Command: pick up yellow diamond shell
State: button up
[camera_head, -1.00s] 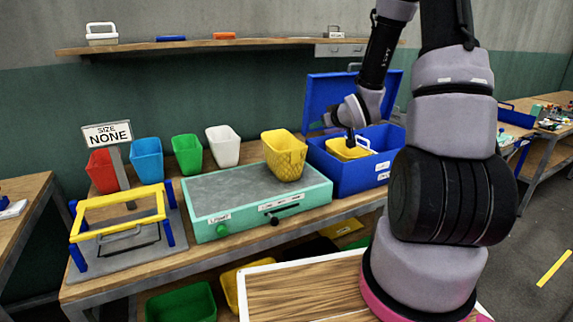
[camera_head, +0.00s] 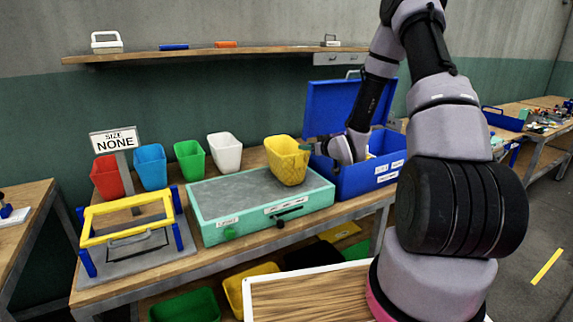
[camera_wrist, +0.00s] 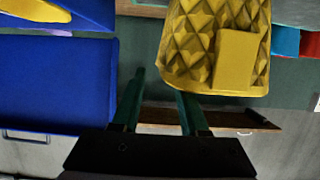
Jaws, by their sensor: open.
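The yellow shell with a diamond pattern (camera_head: 287,162) stands on the right end of the grey top of the teal press (camera_head: 222,185). In the wrist view the shell (camera_wrist: 190,52) is ahead of the fingers and to the right, with a smooth flat patch on its side. My gripper (camera_wrist: 160,84) has its two dark green fingers apart, with nothing between them. I cannot tell whether a finger touches the shell.
The open blue box (camera_head: 362,180), lid raised, stands just right of the press with something yellow inside. A yellow-and-blue frame (camera_head: 125,220) is at the left.

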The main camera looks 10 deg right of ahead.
jog(key=x, duration=0.4)
jog(key=shift+w+a, duration=0.1)
jog(key=shift+w, duration=0.2)
grip_shut()
dwell(1.1)
